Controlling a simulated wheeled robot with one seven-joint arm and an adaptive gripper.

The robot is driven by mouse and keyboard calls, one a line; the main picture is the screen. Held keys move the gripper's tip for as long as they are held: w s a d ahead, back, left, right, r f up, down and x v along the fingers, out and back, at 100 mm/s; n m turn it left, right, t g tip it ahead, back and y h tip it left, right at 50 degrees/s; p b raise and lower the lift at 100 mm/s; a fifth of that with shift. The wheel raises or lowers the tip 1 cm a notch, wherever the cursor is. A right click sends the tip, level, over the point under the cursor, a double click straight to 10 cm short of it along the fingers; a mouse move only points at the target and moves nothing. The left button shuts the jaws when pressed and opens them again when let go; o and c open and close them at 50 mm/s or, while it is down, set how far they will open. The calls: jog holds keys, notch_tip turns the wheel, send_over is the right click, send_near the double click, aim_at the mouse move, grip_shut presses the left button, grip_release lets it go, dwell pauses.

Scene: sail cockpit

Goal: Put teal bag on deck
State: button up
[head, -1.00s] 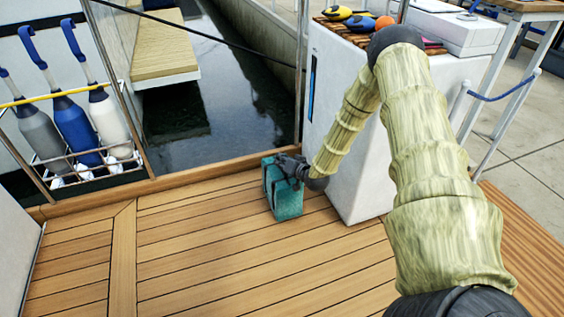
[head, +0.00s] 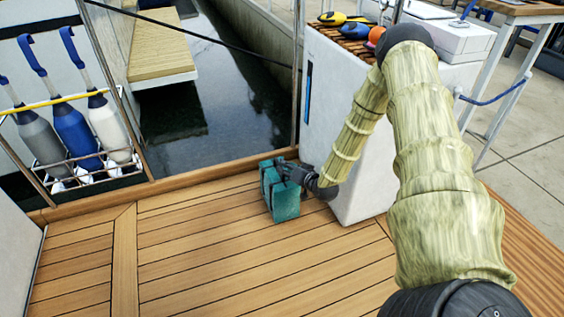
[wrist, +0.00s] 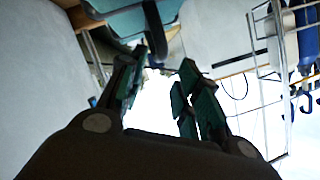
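The teal bag (head: 284,203), with dark straps, stands on the wooden deck (head: 200,250) just left of the white cabinet. My gripper (head: 288,172) is beside the bag's upper right side in the head view and covers part of it. In the wrist view my gripper's fingers (wrist: 163,92) are apart, with a bright empty gap between them. Part of the teal bag (wrist: 120,22) shows at the top of that view, beyond the fingers and not between them. Whether a finger still touches the bag I cannot tell.
The white cabinet (head: 350,190) stands close to the right of the bag. A rack with grey, blue and white fenders (head: 75,135) is at the left. Water (head: 230,90) lies beyond the raised deck edge. The deck in front is clear.

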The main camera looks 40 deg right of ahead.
jog(key=p+v, duration=0.1)
jog(key=v, duration=0.4)
jog(key=shift+p, duration=0.4)
jog(key=s+a+f+n+g+y, duration=0.1)
jog(key=s+a+f+n+g, duration=0.15)
jog(key=s+a+f, duration=0.4)
jog(key=s+a+f+n+g+y, duration=0.1)
jog(key=s+a+f+g, duration=0.25)
jog(key=s+a, duration=0.6)
jog(key=s+a+n+g, duration=0.1)
jog(key=s+a+g, duration=0.1)
jog(key=s+a, duration=0.2)
jog(key=s+a+n+g+h, duration=0.1)
jog(key=s+a+g, duration=0.2)
jog(key=s, duration=0.8)
jog(key=s+a+f+n+g, duration=0.1)
jog(key=s+a+g, duration=0.2)
jog(key=s+a, duration=0.2)
jog(key=s, duration=0.2)
jog(key=shift+s+h, duration=0.4)
jog(key=shift+n, duration=0.25)
notch_tip(320, 180, up, 39)
jog(key=p, duration=3.8)
jog(key=shift+p, duration=0.4)
jog(key=shift+f, duration=0.1)
